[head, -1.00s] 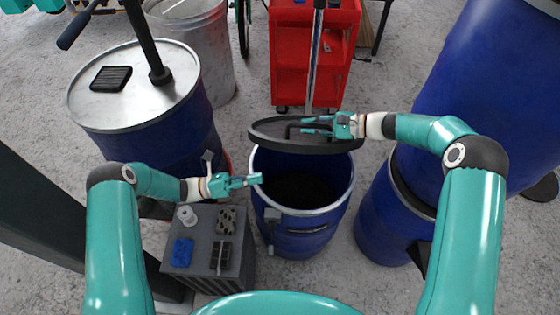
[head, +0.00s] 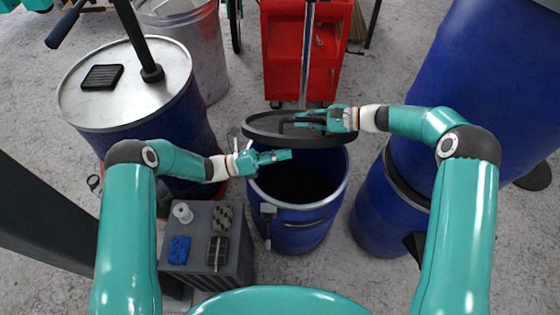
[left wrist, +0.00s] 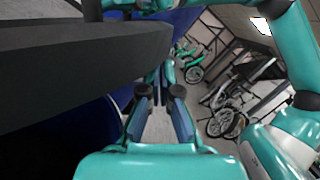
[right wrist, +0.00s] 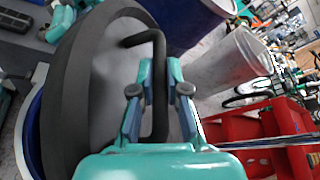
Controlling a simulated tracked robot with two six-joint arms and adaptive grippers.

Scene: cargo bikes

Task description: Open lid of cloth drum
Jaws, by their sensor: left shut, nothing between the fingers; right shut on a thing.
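The cloth drum (head: 300,232) is the open blue drum in the middle of the head view, with a dark inside. Its black round lid (head: 262,133) is raised and tilted above the drum's back rim. My right gripper (head: 308,120) is shut on the lid's handle, and the black bar handle (right wrist: 158,90) runs between its fingers in the right wrist view. My left gripper (head: 284,155) is shut and empty, in front of the lid's left part and above the drum's opening. In the left wrist view the lid's edge (left wrist: 90,65) lies close beside the left fingers.
A grey box (head: 236,262) with small items on top stands left of the drum. A blue drum with a metal top (head: 125,104) stands at the back left, and blue drums (head: 372,212) stand on the right. A red cart (head: 300,55) is behind.

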